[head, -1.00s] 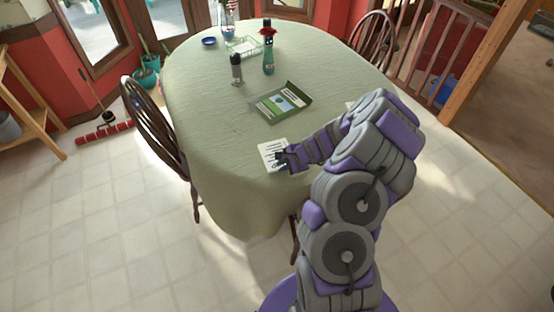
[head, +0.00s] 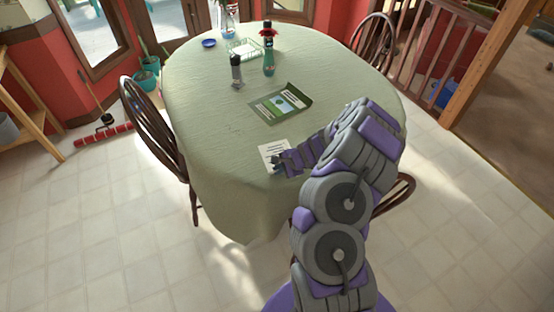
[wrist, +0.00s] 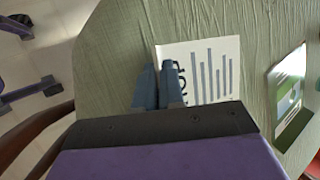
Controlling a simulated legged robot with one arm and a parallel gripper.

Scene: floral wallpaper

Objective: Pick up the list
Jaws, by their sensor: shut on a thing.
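The list is a white sheet (head: 271,152) with dark lines of writing, near the front edge of the green-clothed table (head: 205,130). In the wrist view the list (wrist: 216,62) shows its heading and several long strokes; its lower part is hidden behind my gripper's body. My gripper (head: 277,162) is at the near part of the list in the head view. In the wrist view my gripper (wrist: 160,80) has its blue fingers close together at the list's left edge, shut on it. Whether the sheet is off the cloth is hard to tell.
A green booklet (head: 281,103) lies behind the list; it also shows in the wrist view (wrist: 289,92). Farther back are a grey-black bottle (head: 236,72), a green bottle (head: 268,60), a wire basket (head: 244,48) and a blue dish (head: 209,43). A chair (head: 155,130) stands left.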

